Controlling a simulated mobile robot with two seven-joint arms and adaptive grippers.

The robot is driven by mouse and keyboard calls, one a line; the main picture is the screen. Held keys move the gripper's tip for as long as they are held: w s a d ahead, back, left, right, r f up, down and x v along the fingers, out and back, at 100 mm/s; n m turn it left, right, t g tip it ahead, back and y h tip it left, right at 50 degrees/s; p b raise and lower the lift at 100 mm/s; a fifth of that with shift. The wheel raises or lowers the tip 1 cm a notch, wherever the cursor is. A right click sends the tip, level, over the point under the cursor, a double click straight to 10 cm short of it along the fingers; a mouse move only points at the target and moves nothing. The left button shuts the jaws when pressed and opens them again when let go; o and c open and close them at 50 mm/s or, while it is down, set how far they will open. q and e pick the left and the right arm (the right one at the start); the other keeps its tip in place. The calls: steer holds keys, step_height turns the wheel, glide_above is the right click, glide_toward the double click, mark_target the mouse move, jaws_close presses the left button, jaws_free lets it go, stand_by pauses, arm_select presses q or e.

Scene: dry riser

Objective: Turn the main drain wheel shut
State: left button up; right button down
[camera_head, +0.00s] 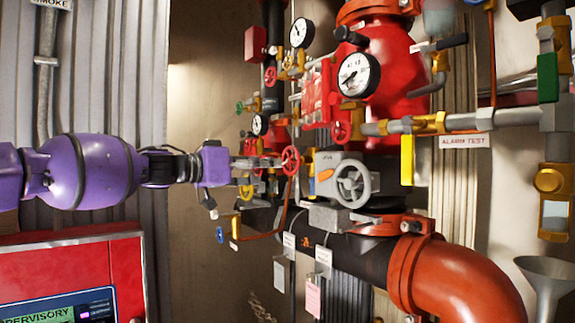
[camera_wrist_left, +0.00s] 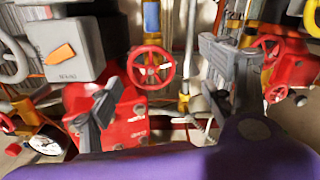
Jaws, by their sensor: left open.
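Several handwheels show, and I cannot read a label naming the main drain. A red spoked wheel (camera_head: 290,160) stands just beyond my left gripper (camera_head: 256,163) in the head view. In the left wrist view a red wheel (camera_wrist_left: 151,67) faces the camera between the two spread fingers of my left gripper (camera_wrist_left: 160,88), with no finger seen touching it. The gripper is open and empty. Another red wheel (camera_head: 341,132) sits higher and to the right in the head view. My right gripper is not in view.
A grey box with a grey handwheel (camera_head: 353,184) stands right of the nearest red wheel. Dark and orange pipes (camera_head: 410,270) run below. A red panel (camera_head: 75,270) stands at lower left.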

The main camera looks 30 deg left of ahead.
mark_target(289, 161)
arm_select(q)
steer(key=w+d, duration=0.1)
steer(key=w+d+b, duration=0.1)
steer(key=d+b, duration=0.1)
steer(key=shift+w+d+r, duration=0.15)
steer(key=shift+w+r, duration=0.15)
steer(key=shift+w, duration=0.1)
steer(key=x, duration=0.1)
steer(key=b+x, duration=0.1)
steer(key=shift+w, duration=0.4)
steer(key=shift+w+r+b, duration=0.25)
steer(key=shift+r+b, duration=0.05)
steer(key=shift+s+d+r, duration=0.1)
steer(key=shift+r, duration=0.05)
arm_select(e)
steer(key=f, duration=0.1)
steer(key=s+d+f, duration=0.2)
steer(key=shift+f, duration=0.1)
arm_select(q)
steer(key=c, duration=1.1)
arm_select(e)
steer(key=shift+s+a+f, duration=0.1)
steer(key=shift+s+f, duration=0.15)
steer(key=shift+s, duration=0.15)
